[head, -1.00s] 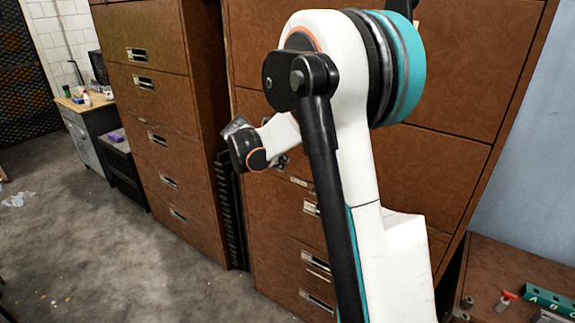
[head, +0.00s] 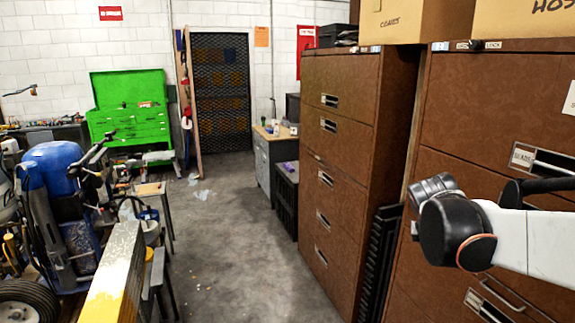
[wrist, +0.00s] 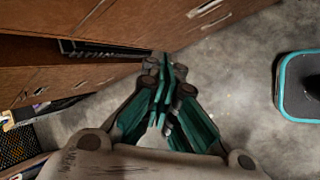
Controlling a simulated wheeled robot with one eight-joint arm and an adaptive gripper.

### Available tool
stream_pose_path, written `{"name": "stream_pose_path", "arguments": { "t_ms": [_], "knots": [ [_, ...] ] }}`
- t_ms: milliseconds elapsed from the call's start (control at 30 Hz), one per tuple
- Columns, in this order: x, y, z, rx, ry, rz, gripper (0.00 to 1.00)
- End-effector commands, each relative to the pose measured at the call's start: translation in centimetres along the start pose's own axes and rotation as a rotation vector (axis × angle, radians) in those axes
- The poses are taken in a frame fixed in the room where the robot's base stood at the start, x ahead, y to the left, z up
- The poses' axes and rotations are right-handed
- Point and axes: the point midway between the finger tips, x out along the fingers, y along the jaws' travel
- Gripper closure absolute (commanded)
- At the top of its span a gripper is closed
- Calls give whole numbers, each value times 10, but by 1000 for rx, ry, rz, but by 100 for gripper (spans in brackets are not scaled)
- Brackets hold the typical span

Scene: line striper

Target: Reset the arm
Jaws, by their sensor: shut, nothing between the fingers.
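My gripper (wrist: 165,75) shows in the wrist view, with its teal fingers together and nothing between them. It points past the brown cabinet fronts, with grey floor beyond. In the head view, my white and black forearm reaches in from the right edge, in front of the brown filing cabinets (head: 335,150). The gripper's fingers cannot be made out in the head view. A black and teal rounded shape, part of my base, shows at the right of the wrist view.
A clear strip of grey floor (head: 225,245) runs between the cabinets and the blue machine (head: 60,200) at left. A green tool chest (head: 130,115) and a small desk (head: 272,150) stand at the back.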

Motion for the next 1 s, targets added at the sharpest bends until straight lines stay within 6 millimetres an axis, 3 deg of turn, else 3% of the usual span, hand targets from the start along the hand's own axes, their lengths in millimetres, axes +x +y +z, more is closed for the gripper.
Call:
{"name": "stream_pose_path", "arguments": {
  "t_ms": [33,300,600,800,1000],
  "knots": [
    [-9,-18,-4,77,31,1,100],
    [-51,-99,-25,535,193,-43,100],
    [-74,-192,-47,1024,345,-170,100],
    [-79,-229,-56,1231,396,-248,100],
    [-80,-237,-58,1288,408,-271,100]
  ]
}}
